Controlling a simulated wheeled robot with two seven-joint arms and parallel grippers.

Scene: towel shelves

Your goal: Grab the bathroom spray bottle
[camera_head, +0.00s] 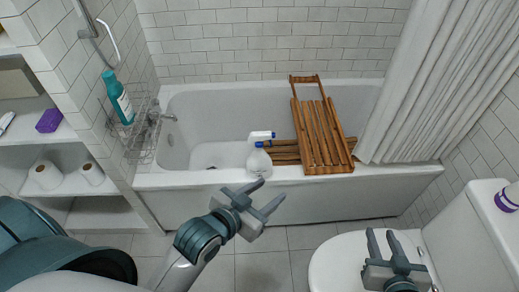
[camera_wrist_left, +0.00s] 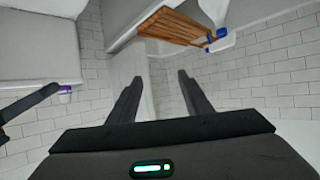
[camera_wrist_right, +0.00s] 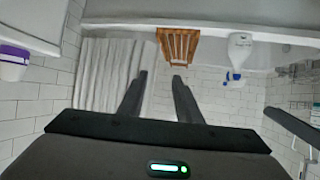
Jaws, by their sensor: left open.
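The spray bottle (camera_head: 257,163), white with a blue and white trigger head, stands upright on the front rim of the bathtub. My left gripper (camera_head: 273,190) is open and empty, in front of the tub, below and slightly right of the bottle in the head view. The bottle (camera_wrist_left: 221,36) is at the top right of the left wrist view, outside the gap between the fingers (camera_wrist_left: 160,76). My right gripper (camera_head: 381,232) is open and empty over the toilet. The right wrist view shows the bottle (camera_wrist_right: 240,48) upside down, right of the fingers (camera_wrist_right: 160,75).
A wooden bath rack (camera_head: 322,135) lies across the bathtub (camera_head: 190,180) right of the bottle. A shower curtain (camera_head: 420,80) hangs at right. A toilet (camera_head: 335,262) stands front right. A teal bottle (camera_head: 118,98) sits in a wire rack at left. The floor before the tub is clear.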

